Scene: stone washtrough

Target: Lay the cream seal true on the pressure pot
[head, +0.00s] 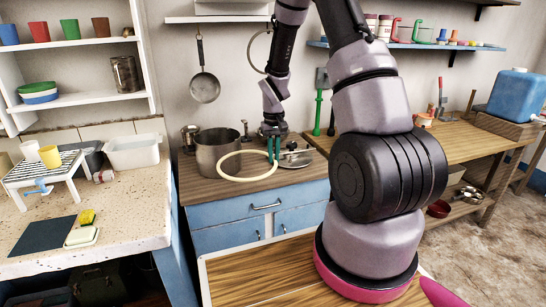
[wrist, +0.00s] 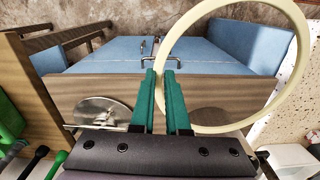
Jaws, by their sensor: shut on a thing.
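The cream seal (head: 243,180) is a thin pale ring. My gripper (head: 273,150), with green fingers, is shut on one side of its band. In the wrist view, the fingers (wrist: 168,75) pinch the seal (wrist: 303,45) at its left edge, and the ring extends to the right. The pressure pot (head: 216,157) is a grey metal pot on the wooden counter. In the head view, the seal overlaps the pot's lower right front and appears held out in front of it, not on its rim. I cannot make out the pot in the wrist view.
A round metal lid (head: 299,160) lies on the counter right of my gripper; a metal disc (wrist: 102,112) shows in the wrist view. A canister (head: 189,138) stands behind the pot. A pan (head: 204,88) hangs above. The stone worktop (head: 130,215) is left.

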